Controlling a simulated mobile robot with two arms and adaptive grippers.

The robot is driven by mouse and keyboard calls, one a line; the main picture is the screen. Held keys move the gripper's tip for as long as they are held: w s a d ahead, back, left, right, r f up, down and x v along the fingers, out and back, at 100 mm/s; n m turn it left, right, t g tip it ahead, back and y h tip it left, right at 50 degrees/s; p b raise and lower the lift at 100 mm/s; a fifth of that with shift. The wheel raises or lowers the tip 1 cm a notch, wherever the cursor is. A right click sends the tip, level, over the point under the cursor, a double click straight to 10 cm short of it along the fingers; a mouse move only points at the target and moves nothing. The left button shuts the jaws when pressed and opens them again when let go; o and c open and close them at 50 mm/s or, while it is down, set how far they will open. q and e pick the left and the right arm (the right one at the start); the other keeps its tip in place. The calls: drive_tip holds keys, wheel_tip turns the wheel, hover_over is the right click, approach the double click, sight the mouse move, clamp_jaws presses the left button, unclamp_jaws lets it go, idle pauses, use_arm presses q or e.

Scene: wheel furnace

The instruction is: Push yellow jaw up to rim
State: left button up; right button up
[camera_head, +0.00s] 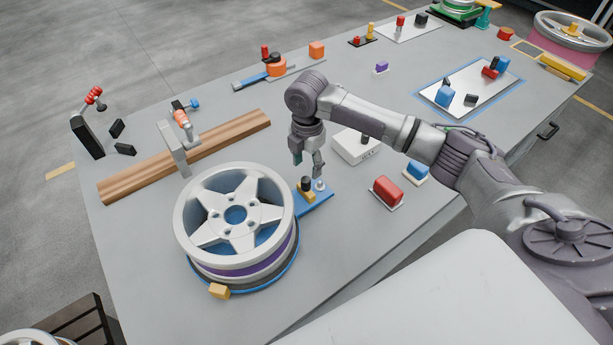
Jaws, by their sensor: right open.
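A silver five-spoke wheel (187,233) lies flat on a round blue base (283,277) at the table's front left, with a purple band below its rim. A yellow jaw (307,195) with a black knob sits on a blue slide plate (320,203) at the wheel's right side. It is close to the rim; I cannot tell whether they touch. A second yellow block (219,291) sits at the base's front edge. My right gripper (308,172) points down, open, just above and behind the yellow jaw, with one fingertip near a small silver post on the plate. My left gripper is out of view.
A white box (356,147) stands right of my gripper, and a red block (388,192) lies nearer the front edge. A wooden board (230,134) with a clamp (178,155) lies behind the wheel. The tabletop (120,250) left of the wheel is clear.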

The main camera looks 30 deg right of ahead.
sight(306, 178)
wheel_tip(306, 178, down, 7)
drive_tip(key=shift+w+r+p, duration=0.1)
drive_tip(key=shift+w+p, duration=0.05)
drive_tip(key=shift+p, duration=0.3)
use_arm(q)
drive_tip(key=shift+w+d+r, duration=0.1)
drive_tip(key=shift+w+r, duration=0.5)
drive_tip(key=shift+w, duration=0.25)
use_arm(e)
clamp_jaws()
